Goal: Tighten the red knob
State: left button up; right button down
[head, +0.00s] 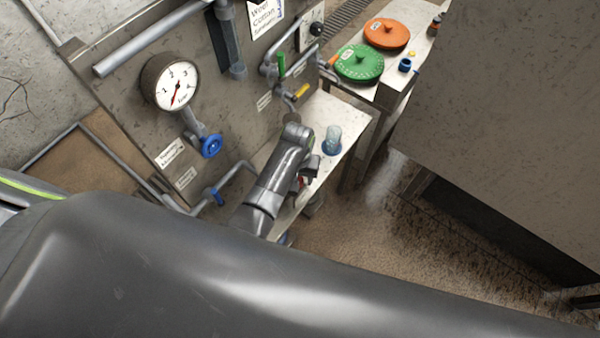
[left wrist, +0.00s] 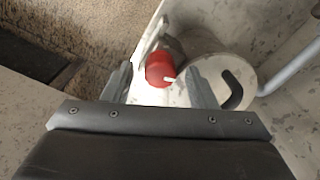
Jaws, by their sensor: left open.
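The red knob (left wrist: 160,68) has a white pointer mark and sits between the two fingers of my left gripper (left wrist: 157,76) in the left wrist view. The fingers are apart, one on each side of it. I cannot tell whether either finger touches it. In the head view a small red part (head: 301,182) shows beside my left gripper (head: 308,170), low at the workbench; the arm hides most of it. My right gripper is not in view.
A round metal part (left wrist: 228,85) with a dark curved slot stands right beside the knob. A clear glass (head: 333,138) on a blue base is near my left gripper. The panel carries a pressure gauge (head: 170,82), a blue valve wheel (head: 211,145) and pipes. A large grey block (head: 505,120) stands at right.

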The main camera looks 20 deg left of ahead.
pick_arm(q)
jog(key=shift+s+r, duration=0.1)
jog(key=shift+s, duration=0.05)
jog(key=shift+c, duration=1)
jog(key=c, duration=0.8)
jog(key=shift+o, duration=0.2)
jog(key=shift+n, duration=0.3)
jog(key=n, duration=0.9)
jog(key=shift+w+n, duration=0.2)
jog(key=shift+n, duration=0.2)
jog(key=n, duration=1.3)
jog(key=shift+n, duration=0.3)
